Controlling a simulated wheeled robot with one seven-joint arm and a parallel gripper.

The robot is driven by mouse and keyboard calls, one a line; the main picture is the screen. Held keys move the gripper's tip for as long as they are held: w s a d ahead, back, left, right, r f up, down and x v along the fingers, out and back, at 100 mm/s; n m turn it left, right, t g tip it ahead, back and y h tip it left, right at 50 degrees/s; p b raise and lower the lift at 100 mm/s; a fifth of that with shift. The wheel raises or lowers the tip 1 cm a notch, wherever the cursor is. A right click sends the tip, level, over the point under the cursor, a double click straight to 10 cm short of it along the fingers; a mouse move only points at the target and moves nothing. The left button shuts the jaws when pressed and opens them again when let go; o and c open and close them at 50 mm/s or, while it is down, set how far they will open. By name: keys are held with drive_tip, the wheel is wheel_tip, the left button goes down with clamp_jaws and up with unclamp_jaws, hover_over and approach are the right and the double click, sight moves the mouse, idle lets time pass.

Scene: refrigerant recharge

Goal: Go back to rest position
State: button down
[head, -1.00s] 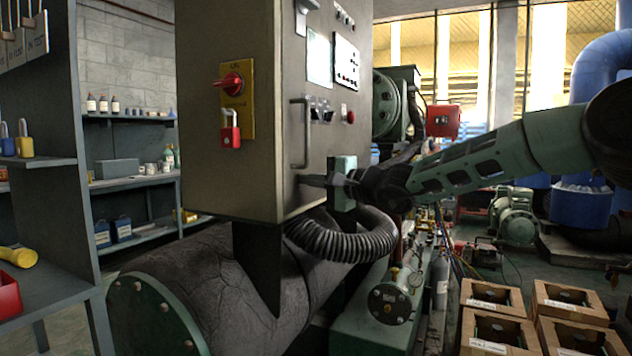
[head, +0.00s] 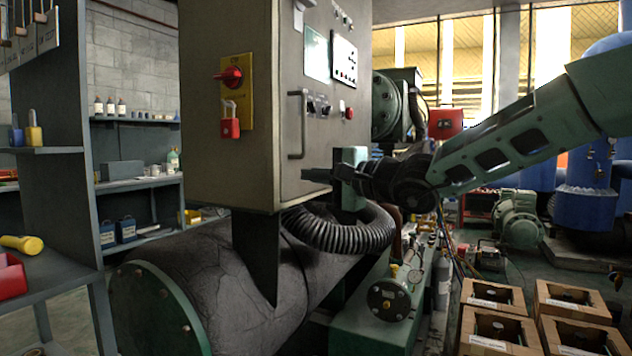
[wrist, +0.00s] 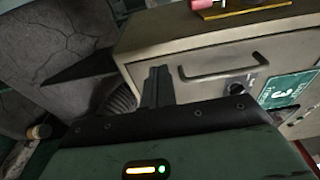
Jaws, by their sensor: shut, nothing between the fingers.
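My gripper (head: 322,177) is shut and empty. In the head view it points left, in front of the right-hand face of the grey control cabinet (head: 217,165), below its handle. My arm comes in from the right. In the wrist view the closed fingers (wrist: 154,88) point at the cabinet (wrist: 165,32), with its bar handle (wrist: 225,67) just right of them. I cannot tell whether the fingertips touch the cabinet.
A red padlock (head: 230,126) hangs on the cabinet's red switch. A ribbed black hose (head: 345,235) and a dark tank (head: 215,275) lie below. Cardboard boxes (head: 500,342) stand at the lower right. A shelf unit (head: 60,200) stands left.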

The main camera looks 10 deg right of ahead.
drive_tip(key=s+a+f+n+g+h, duration=0.1)
drive_tip(key=s+a+f+n+g, duration=0.25)
drive_tip(key=s+f, duration=0.35)
drive_tip(key=s+a+f+n+g+h, duration=0.1)
drive_tip(key=s+a+f+n+g, duration=0.2)
drive_tip(key=s, duration=0.7)
drive_tip(key=s+a+f+n+g+h, duration=0.1)
drive_tip(key=s+a+f+n+g, duration=0.2)
drive_tip(key=s+f, duration=0.45)
drive_tip(key=s+d+f+n+g+h, duration=0.1)
drive_tip(key=s+d+f+n+h, duration=0.2)
drive_tip(key=s+d+f+h, duration=0.35)
drive_tip(key=s+d+f+n+g+h, duration=0.2)
drive_tip(key=s+d+f+n+h, duration=0.15)
drive_tip(key=s+d, duration=0.55)
wheel_tip(320, 180, up, 23)
drive_tip(key=d+p, duration=0.1)
drive_tip(key=p, duration=2.2)
drive_tip(key=shift+s+d+f, duration=0.2)
drive_tip(key=shift+s+d, duration=0.05)
drive_tip(key=shift+t, duration=0.25)
